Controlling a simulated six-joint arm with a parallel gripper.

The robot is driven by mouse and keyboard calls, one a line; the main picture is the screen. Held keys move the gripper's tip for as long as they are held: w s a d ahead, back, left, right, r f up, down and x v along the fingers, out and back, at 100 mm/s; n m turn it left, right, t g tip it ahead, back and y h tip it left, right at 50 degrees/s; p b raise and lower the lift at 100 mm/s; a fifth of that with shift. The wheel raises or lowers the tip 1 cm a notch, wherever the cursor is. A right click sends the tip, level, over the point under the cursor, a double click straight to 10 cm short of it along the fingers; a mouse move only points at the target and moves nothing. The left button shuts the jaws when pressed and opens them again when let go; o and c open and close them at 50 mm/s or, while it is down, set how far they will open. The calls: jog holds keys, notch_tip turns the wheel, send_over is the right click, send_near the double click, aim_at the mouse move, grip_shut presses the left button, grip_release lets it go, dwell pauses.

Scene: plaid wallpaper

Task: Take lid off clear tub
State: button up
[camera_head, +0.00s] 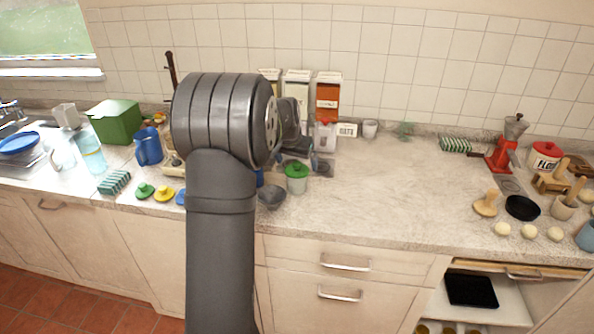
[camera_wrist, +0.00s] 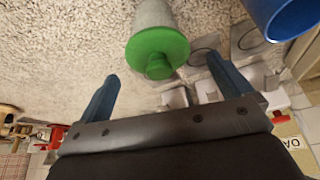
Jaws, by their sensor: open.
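The clear tub (camera_head: 297,184) stands upright on the counter, just right of my arm, with a green knobbed lid (camera_head: 297,170) on top. In the wrist view the lid (camera_wrist: 158,52) sits on the pale, see-through tub (camera_wrist: 153,14). My gripper (camera_wrist: 163,70) is open, its two blue-grey fingers spread to either side of the lid's knob in that picture. No contact with the lid shows, and the exact gap cannot be told. In the head view my arm partly hides the gripper.
A grey bowl (camera_head: 271,196) stands close left of the tub. A blue container (camera_wrist: 284,16) is near it in the wrist view. Boxes, including an orange one (camera_head: 327,96), stand behind by the wall. Loose green (camera_head: 145,190) and yellow (camera_head: 164,193) lids lie left.

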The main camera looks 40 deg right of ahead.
jog(key=shift+x, duration=0.85)
jog(key=c, duration=1.1)
jog(key=shift+o, duration=0.2)
jog(key=shift+r, duration=0.1)
